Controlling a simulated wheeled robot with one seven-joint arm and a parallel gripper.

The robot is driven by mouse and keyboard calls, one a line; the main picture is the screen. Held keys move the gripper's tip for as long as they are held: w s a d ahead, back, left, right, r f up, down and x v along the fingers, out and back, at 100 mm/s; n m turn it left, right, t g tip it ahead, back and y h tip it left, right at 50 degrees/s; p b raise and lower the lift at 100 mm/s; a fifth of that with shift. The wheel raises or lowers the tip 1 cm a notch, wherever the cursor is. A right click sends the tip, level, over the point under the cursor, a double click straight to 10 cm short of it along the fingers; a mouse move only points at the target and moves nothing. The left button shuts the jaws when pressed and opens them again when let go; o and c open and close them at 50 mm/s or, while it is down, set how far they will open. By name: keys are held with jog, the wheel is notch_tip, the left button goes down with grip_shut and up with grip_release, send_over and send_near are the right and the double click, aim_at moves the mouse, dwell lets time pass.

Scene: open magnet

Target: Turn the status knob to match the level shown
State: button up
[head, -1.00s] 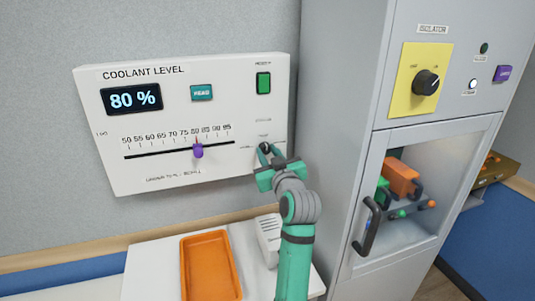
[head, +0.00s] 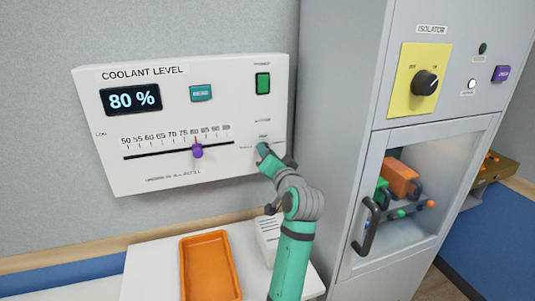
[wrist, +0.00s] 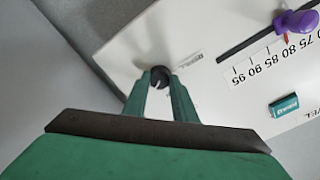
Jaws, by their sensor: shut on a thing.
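The white coolant panel (head: 230,110) hangs on the wall. Its display (head: 135,98) reads 80 %, and the purple slider (head: 197,151) stands at about 80 on the scale. The dark round status knob (wrist: 159,76) is at the panel's lower right, between my fingers in the wrist view. My gripper (head: 262,150) is shut on the knob and hides it in the head view. The wrist view shows both green fingers beside the knob (wrist: 161,88). The knob's pointer direction and the small labels around it cannot be read.
The grey isolator cabinet (head: 345,120) stands close to the right of my arm. An orange tray (head: 187,270) lies on the table below.

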jog(key=shift+d+m, duration=0.1)
jog(key=shift+m, duration=1.2)
jog(key=o, duration=1)
jog(key=shift+o, duration=0.2)
jog(key=v, duration=1)
jog(key=shift+s, duration=0.4)
jog(key=shift+d, duration=0.25)
